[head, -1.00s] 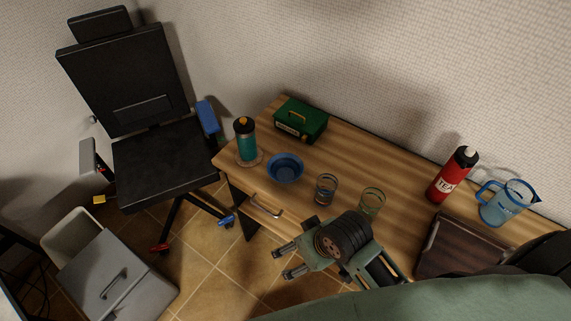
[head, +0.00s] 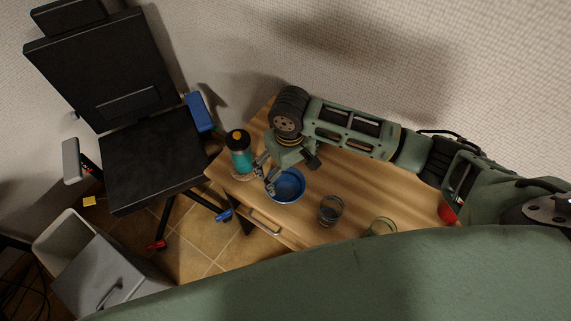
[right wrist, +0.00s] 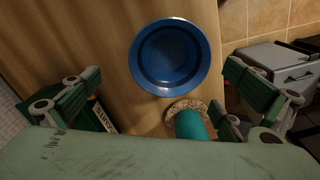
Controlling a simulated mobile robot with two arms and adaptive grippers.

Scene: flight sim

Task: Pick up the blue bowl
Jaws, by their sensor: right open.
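The blue bowl (head: 288,187) stands upright and empty on the wooden desk, near its left end. It also shows in the right wrist view (right wrist: 170,57), resting on the desk top. My right gripper (head: 266,174) is above the bowl's left rim in the head view, with its fingers spread and nothing between them. In the right wrist view its fingers (right wrist: 160,95) stand wide apart at either side, with the bowl ahead between them. I cannot tell how high the fingers are over the rim. My left gripper is not in view.
A teal bottle (head: 240,152) stands on a round coaster (right wrist: 186,106) close to the bowl. A glass (head: 331,211) and another glass (head: 382,228) stand to the right. A green box (right wrist: 92,118) is beside my gripper. The desk (head: 350,185) is clear beyond the glasses.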

